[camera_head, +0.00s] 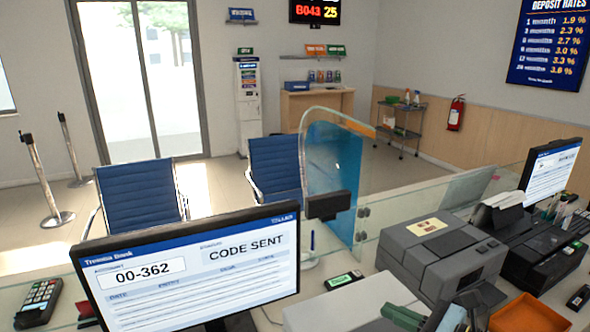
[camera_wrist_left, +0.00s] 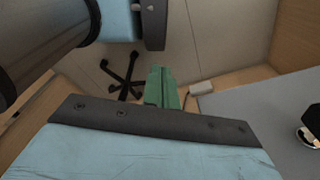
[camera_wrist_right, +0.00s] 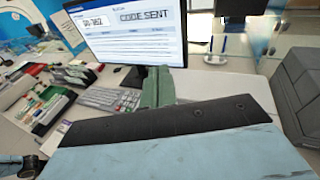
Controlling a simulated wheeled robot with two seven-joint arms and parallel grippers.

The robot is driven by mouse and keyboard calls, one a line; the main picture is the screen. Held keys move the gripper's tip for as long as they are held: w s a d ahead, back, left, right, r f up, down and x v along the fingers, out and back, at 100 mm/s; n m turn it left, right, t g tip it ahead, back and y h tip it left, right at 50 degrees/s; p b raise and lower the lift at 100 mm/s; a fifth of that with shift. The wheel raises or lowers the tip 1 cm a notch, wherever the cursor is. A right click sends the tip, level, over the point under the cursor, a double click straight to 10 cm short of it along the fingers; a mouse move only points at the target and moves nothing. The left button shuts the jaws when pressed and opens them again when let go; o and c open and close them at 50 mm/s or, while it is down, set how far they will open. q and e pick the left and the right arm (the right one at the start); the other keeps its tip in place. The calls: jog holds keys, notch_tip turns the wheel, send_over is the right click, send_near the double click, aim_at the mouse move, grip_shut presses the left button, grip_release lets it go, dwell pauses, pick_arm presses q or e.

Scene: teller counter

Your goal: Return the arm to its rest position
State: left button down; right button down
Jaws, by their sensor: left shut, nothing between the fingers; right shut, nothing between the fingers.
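My right gripper (camera_head: 403,316) shows at the bottom of the head view, its green fingers low in front of the grey printer. In the right wrist view its fingers (camera_wrist_right: 157,86) are shut with nothing between them, and they point toward the monitor and keyboard. My left gripper (camera_wrist_left: 162,84) shows only in the left wrist view. Its green fingers are shut and empty, pointing down over the floor beside a wooden panel. A dark part of my own arm fills the upper left of that view.
A monitor (camera_head: 190,270) reading "CODE SENT" stands on the counter, with a keyboard (camera_wrist_right: 112,99) before it. A grey printer (camera_head: 440,255) stands right of centre, with an orange tray (camera_head: 528,316) nearby. A card terminal (camera_head: 38,303) lies at far left. A chair base (camera_wrist_left: 125,78) stands on the floor.

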notch_tip(320, 180, up, 6)
jog(key=s+d+m+t+h, duration=0.1)
jog(key=m+t+h, duration=0.25)
jog(key=m, duration=0.45)
jog(key=d+m+t+h, duration=0.2)
jog(key=m+t, duration=0.2)
jog(key=m, duration=0.5)
jog(key=s+d+f+m+g+h, duration=0.3)
jog(key=f+m+h, duration=0.2)
jog(key=m, duration=0.4)
jog(key=s+d+f+m+g+h, duration=0.3)
jog(key=s+f+m+h, duration=0.15)
jog(key=m, duration=0.55)
jog(key=s+a+f+m+g+y, duration=0.25)
jog(key=s+f+m+g, duration=0.2)
jog(key=s, duration=0.35)
jog(key=s+a+f+m+g+y, duration=0.2)
jog(key=s+a+f+m+g, duration=0.15)
jog(key=s+f+g, duration=0.35)
notch_tip(320, 180, down, 31)
jog(key=s+n+b, duration=0.1)
jog(key=s+b, duration=0.2)
jog(key=b, duration=0.3)
jog(key=s+d+f+b, duration=0.2)
jog(key=s+f+b, duration=0.3)
jog(key=s+f, duration=1)
notch_tip(320, 180, down, 4)
jog(key=shift+s+d+f+g, duration=0.1)
jog(key=shift+s+d+g, duration=0.1)
jog(key=shift+s+g, duration=0.2)
